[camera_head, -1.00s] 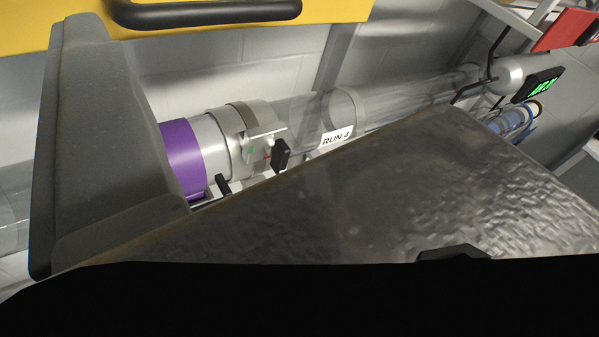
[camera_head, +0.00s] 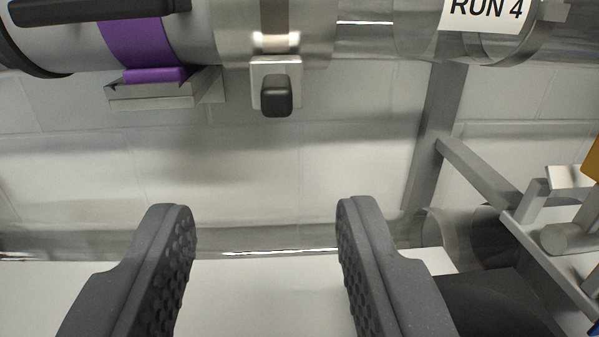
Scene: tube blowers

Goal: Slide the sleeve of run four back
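The tube of run four crosses the top of the view, cut off by the upper edge. A white label reading RUN 4 (camera_head: 486,14) is on its clear part at the right. To the left are a shiny metal collar (camera_head: 235,35) with a black knob (camera_head: 277,96) hanging below it, and a purple band (camera_head: 147,40). I cannot tell for certain which part is the sleeve. My gripper (camera_head: 265,215) is open and empty, its two ribbed dark fingers wide apart. It is below the knob in the picture and apart from the tube.
A small metal bracket (camera_head: 160,92) sits under the purple band. A black bar (camera_head: 95,10) lies across the tube at upper left. Grey metal framing (camera_head: 490,180) stands at the right. A pale block wall (camera_head: 250,170) is behind, with another clear tube along its lower part.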

